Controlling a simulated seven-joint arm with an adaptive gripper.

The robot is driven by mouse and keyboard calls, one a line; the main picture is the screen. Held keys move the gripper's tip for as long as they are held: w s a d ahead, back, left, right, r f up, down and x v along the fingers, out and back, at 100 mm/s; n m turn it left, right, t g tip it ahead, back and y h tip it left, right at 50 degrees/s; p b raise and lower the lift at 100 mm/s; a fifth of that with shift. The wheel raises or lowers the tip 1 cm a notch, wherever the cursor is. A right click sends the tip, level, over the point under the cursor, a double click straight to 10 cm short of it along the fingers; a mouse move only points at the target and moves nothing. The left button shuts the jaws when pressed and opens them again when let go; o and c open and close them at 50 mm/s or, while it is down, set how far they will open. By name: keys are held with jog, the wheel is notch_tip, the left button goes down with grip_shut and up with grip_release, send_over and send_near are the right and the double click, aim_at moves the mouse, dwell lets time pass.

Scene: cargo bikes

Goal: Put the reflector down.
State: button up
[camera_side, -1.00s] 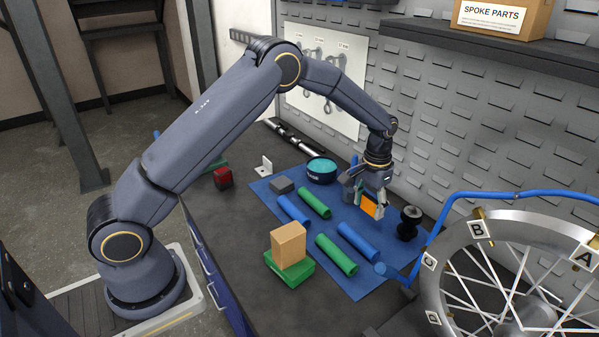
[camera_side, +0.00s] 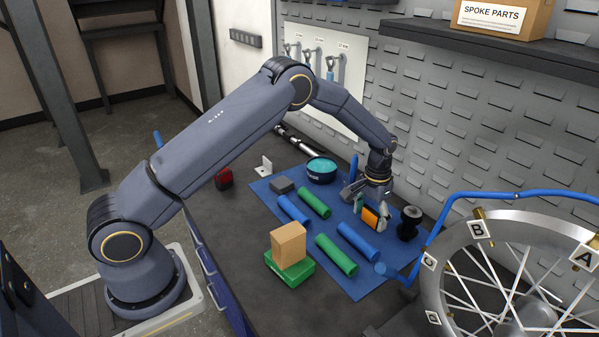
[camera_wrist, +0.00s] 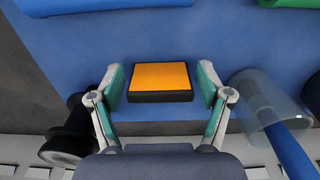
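The reflector, an orange block with a black base, stands on the blue mat (camera_side: 345,278) in the side view (camera_side: 370,217). In the wrist view the reflector (camera_wrist: 160,80) lies between my two fingers. My gripper (camera_side: 370,210) is low around it, and its teal-padded fingers (camera_wrist: 162,86) show a narrow gap on both sides of the reflector. My gripper is open, and neither pad appears to touch it. The reflector's underside is hidden.
A black hub-like part (camera_side: 409,222) stands close to the right. A clear cup (camera_wrist: 262,98) with a blue handle is close on the other side. Blue (camera_side: 358,241) and green (camera_side: 336,254) rolls lie in front. A spoked wheel (camera_side: 455,240) stands at right.

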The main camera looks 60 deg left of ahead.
aim_at(371, 211)
jog(key=shift+o, duration=0.4)
jog(key=s+r+t, duration=0.1)
jog(key=s+r, duration=0.3)
jog(key=r, duration=0.8)
jog(key=s+r+t, duration=0.1)
jog(key=s+r, duration=0.3)
jog(key=r, duration=0.8)
jog(key=s+a+r+t, duration=0.1)
jog(key=s, duration=1.1)
jog(key=s+a+r+t, duration=0.1)
jog(key=s+r+t, duration=0.1)
jog(key=s, duration=1)
jog(key=shift+s+t, duration=0.3)
